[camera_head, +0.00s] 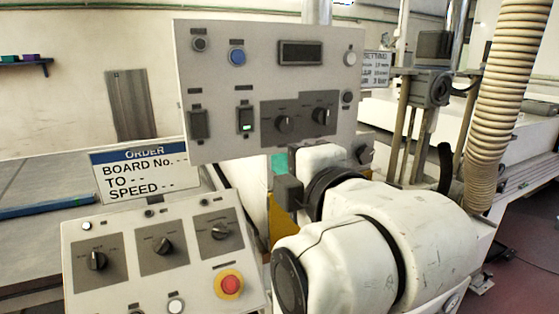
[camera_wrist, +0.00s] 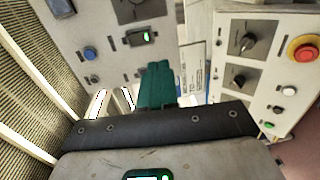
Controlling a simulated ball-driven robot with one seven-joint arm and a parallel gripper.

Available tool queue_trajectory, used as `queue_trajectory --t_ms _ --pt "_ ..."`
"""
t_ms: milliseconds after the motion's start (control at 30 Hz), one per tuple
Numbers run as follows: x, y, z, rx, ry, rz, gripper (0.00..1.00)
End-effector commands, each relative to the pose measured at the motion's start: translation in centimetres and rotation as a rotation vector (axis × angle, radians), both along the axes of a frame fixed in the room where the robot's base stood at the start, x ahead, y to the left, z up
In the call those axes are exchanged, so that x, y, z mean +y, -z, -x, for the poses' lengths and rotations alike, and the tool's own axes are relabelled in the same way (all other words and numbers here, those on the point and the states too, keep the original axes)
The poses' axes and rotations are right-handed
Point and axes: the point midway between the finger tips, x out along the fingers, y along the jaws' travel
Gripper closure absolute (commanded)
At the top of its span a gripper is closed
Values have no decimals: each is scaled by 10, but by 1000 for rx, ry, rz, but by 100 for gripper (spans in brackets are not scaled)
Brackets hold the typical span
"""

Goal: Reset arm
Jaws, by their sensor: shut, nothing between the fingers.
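My gripper (camera_wrist: 158,68) shows in the wrist view as two teal fingers side by side, shut and empty, beyond a dark bolted bar. In the head view a small teal part of my gripper (camera_head: 279,163) shows below the upright panel, mostly hidden behind my white arm. My arm is bent across the lower right of the head view. The upright control panel (camera_head: 225,85) stands behind my gripper. It also shows at the top of the wrist view (camera_wrist: 108,30), with a lit green switch. I cannot tell the gap between fingers and panel.
A sloped control box (camera_head: 120,285) with knobs and a red stop button (camera_head: 230,284) stands at lower left. An order sign (camera_head: 145,171) stands behind it. A ribbed hose (camera_head: 505,95) hangs at right. Red floor (camera_head: 525,265) is open at lower right.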

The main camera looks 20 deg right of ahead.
Motion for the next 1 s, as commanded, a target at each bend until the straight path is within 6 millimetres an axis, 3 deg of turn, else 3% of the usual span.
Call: queue_trajectory --t_ms 467,567,667,767,867,1000 --pt "0 1 0 2 0 -2 100" --pt "-2 15 -1 34 5 -25 100" --pt "-9 52 -3 118 25 -93 100" --pt "-20 110 0 249 70 -210 100" --pt "-34 176 13 393 146 -349 100" --pt "-55 264 46 581 296 -551 100"
